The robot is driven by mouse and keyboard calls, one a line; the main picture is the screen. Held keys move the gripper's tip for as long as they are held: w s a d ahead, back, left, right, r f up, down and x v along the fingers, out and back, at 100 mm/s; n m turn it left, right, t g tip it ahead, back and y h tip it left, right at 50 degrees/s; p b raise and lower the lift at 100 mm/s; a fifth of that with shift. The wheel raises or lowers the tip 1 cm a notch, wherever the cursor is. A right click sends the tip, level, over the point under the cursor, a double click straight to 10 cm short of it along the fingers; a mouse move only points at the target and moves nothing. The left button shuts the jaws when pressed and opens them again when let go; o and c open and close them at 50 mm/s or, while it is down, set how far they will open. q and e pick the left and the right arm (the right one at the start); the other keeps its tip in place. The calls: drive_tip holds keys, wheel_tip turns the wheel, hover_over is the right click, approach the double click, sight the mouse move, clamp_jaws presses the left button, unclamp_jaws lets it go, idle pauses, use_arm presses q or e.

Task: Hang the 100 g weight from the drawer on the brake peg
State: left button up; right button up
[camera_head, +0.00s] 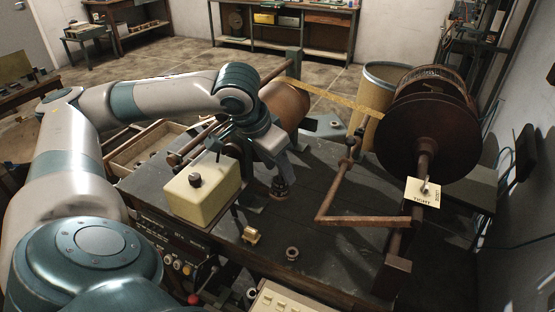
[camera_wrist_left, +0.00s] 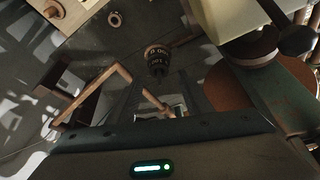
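A small dark cylindrical weight (camera_head: 281,188) with pale lettering is below my left gripper (camera_head: 284,168). In the left wrist view the weight (camera_wrist_left: 158,60) lies just past the fingertips, between their lines. The two fingers are apart, with a visible gap to the weight, so the gripper looks open. The lettering is too small to read surely. A wooden drawer-like tray (camera_head: 130,160) with small items shows behind my left arm. I cannot tell which part is the brake peg. My right gripper is not in view.
A bent brown bar (camera_head: 350,221) stands right of the gripper, near a large dark reel (camera_head: 425,125) with a paper tag (camera_head: 423,193). A cream block with a knob (camera_head: 203,192) is close on the left. A brass piece (camera_head: 251,235) and a ring (camera_head: 292,253) lie in front.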

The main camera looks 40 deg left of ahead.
use_arm(q)
drive_tip(key=p+v, duration=0.1)
drive_tip(key=v, duration=1.6)
drive_tip(key=shift+r+p, duration=0.15)
drive_tip(key=shift+p, duration=0.2)
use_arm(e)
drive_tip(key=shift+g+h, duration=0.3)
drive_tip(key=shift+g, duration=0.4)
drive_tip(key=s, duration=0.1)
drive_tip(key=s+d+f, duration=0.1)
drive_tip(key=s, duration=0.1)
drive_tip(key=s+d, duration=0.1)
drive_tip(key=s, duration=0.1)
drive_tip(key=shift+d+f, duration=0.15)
use_arm(q)
drive_tip(key=shift+s, duration=0.1)
